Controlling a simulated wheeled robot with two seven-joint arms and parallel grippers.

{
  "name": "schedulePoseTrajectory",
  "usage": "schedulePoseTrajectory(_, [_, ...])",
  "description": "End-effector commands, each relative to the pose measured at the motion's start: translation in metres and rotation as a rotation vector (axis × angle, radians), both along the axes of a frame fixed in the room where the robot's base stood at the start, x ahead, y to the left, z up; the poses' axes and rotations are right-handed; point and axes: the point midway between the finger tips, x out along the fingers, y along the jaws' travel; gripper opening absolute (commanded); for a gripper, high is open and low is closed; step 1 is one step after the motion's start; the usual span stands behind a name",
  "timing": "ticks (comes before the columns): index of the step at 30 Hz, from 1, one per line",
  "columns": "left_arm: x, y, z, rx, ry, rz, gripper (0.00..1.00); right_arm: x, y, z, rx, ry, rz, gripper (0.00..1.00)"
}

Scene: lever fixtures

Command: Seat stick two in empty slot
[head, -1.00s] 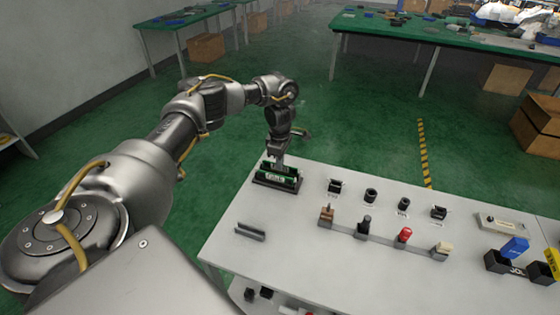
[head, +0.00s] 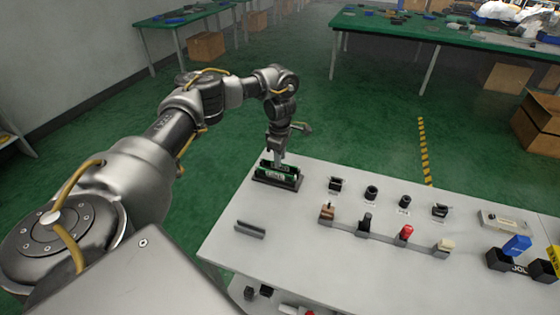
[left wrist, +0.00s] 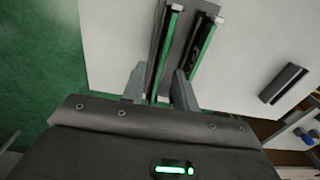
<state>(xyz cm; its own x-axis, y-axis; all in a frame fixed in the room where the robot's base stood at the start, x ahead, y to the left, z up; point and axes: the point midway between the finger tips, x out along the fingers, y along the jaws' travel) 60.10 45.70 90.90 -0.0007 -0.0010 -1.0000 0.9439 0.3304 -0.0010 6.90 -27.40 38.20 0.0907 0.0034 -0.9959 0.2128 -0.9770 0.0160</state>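A dark holder (head: 289,184) stands at the table's far left corner with two green sticks in it. The front stick (head: 275,175) and the rear stick sit side by side in the head view. In the left wrist view the left stick (left wrist: 160,62) and the right stick (left wrist: 204,48) stand in parallel slots. My left gripper (head: 279,158) is over the holder. In the left wrist view its fingers (left wrist: 160,88) are apart, one on each side of the left stick, with small gaps showing. My right gripper is out of view.
A grey channel-shaped rack (head: 250,229) lies on the white table (head: 310,255) and also shows in the left wrist view (left wrist: 284,83). A row of levers (head: 367,223) and several small black fixtures (head: 371,193) stand to the right. The table's front left is clear.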

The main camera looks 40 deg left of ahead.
Motion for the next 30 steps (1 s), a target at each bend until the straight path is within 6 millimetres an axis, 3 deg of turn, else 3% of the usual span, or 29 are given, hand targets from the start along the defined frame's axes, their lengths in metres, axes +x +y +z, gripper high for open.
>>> schedulePoseTrajectory(6, [0.001, 0.000, 0.048, 0.002, -0.006, -0.004, 0.30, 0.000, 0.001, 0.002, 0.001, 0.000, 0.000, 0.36])
schedulePoseTrajectory(12, [0.001, 0.000, 0.078, 0.000, -0.003, -0.003, 0.30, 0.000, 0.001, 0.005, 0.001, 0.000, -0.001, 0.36])
schedulePoseTrajectory(18, [0.000, 0.000, 0.089, 0.000, 0.000, 0.000, 0.30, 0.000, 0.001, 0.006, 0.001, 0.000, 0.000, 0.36])
schedulePoseTrajectory(30, [0.000, 0.000, 0.090, 0.000, 0.000, -0.001, 0.30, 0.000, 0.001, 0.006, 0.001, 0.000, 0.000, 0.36])
